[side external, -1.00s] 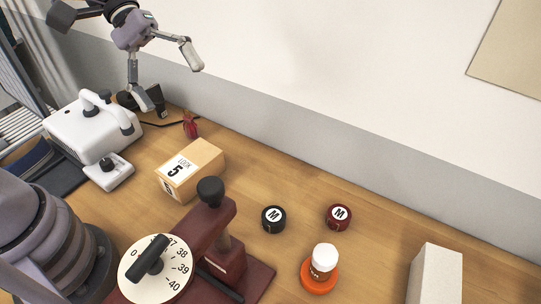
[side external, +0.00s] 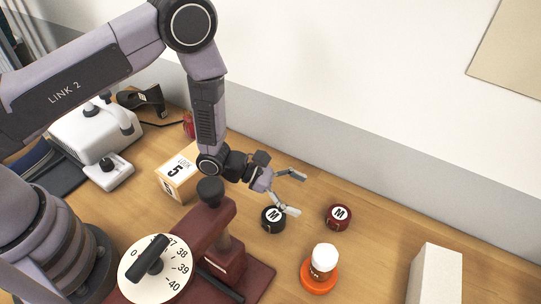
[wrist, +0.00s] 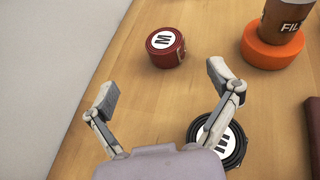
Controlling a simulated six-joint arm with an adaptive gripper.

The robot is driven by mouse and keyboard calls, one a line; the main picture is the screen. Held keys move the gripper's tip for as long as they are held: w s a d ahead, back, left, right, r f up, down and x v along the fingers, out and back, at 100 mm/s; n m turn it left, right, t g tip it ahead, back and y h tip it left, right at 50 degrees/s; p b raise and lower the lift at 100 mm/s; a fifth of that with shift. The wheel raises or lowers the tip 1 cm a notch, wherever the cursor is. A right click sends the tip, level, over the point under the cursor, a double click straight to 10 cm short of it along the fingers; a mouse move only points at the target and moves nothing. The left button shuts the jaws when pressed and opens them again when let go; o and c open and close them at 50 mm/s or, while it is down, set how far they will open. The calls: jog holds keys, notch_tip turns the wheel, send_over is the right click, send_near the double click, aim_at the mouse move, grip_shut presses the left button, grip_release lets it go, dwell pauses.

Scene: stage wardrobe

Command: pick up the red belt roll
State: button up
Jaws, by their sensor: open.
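The red belt roll (side external: 338,217) is a dark red disc with a white M label, lying flat on the wooden table. It also shows in the wrist view (wrist: 165,48), beyond my fingertips and roughly between their lines. My gripper (side external: 292,192) is open and empty, above and to the left of the red roll in the side view. It shows at the bottom of the wrist view (wrist: 164,86) with its fingers spread wide. A black belt roll (side external: 273,219) with the same M label lies below my gripper, partly hidden by one finger; it is at lower right in the wrist view (wrist: 226,143).
A dark red press with a dial (side external: 156,269), a box marked 5 (side external: 180,178) and a pale block (side external: 436,275) stand around. The wall is behind.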

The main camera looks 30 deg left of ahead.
aim_at(335, 213)
jog(key=x, duration=0.5)
jog(key=shift+s+f+x, duration=0.15)
jog(key=shift+x, duration=1.2)
jog(key=shift+s+f+x, duration=0.1)
jog(key=shift+f+x, duration=0.1)
jog(key=shift+x, duration=1.15)
jog(key=c, duration=1.3)
jog(key=shift+r, duration=0.1)
